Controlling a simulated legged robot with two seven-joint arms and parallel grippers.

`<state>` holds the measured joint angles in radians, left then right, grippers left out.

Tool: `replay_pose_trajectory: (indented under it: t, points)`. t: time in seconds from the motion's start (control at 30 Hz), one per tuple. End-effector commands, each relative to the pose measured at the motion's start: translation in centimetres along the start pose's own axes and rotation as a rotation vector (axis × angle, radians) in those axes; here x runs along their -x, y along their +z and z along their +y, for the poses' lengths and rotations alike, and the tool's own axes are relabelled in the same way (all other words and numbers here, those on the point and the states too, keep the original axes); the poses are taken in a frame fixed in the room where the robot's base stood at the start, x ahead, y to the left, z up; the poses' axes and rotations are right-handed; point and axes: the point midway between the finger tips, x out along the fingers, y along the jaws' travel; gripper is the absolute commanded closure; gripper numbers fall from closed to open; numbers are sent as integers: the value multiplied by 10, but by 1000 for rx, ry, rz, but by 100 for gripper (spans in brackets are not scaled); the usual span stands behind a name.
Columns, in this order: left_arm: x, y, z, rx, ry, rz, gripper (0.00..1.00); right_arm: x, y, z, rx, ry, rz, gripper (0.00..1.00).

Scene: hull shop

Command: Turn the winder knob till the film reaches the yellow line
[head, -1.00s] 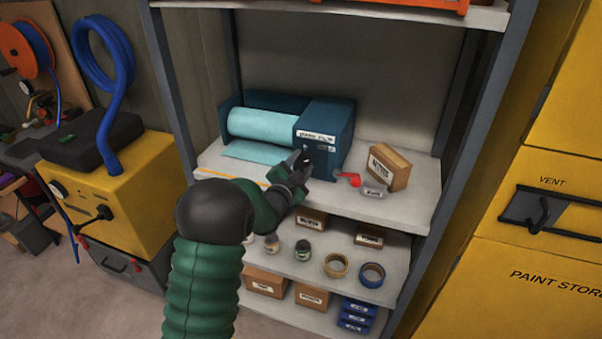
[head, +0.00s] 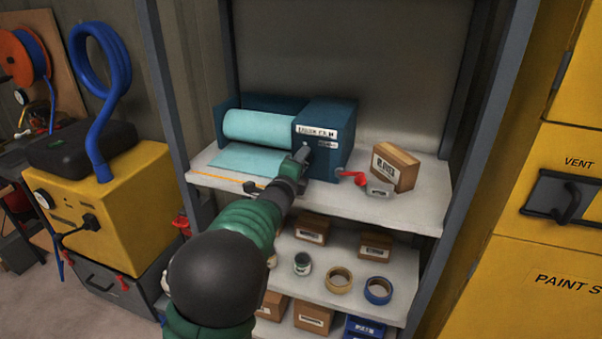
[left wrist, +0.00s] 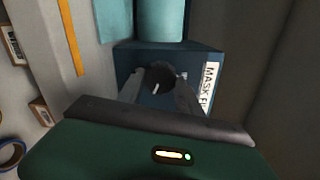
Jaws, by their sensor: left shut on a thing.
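The blue film winder (head: 327,135) stands on the shelf with a pale teal roll (head: 260,128). A flat sheet of film (head: 250,158) comes out below the roll, its front edge a little short of the yellow line (head: 225,180) on the shelf. The line also shows in the left wrist view (left wrist: 74,40). My left gripper (head: 300,160) is at the winder's front face. In the left wrist view, its fingers (left wrist: 158,88) are closed around the black knob (left wrist: 157,75), which has a white mark. The gripper hides the knob in the head view. My right gripper is out of view.
A red-handled tool (head: 350,177), a small grey labelled block (head: 380,189) and a cardboard box (head: 395,166) sit right of the winder. Shelf posts stand at both sides. The lower shelf (head: 400,262) holds tape rolls, a jar and boxes.

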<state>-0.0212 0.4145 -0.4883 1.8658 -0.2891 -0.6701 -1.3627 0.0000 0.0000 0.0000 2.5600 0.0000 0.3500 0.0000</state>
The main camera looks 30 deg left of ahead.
Motion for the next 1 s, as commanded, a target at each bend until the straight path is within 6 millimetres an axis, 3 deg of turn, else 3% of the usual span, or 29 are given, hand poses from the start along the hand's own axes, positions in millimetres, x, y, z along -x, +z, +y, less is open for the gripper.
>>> replay_pose_trajectory:
  t: [0.03, 0.6, 1.0]
  points:
    - [0, -6, 10, -45, 6, 4, 98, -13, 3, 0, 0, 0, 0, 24]
    - [-1, -6, 16, -568, 5, -22, 99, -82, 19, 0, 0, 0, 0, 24]
    - [-1, -5, 15, -788, 5, -33, 98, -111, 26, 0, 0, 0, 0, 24]
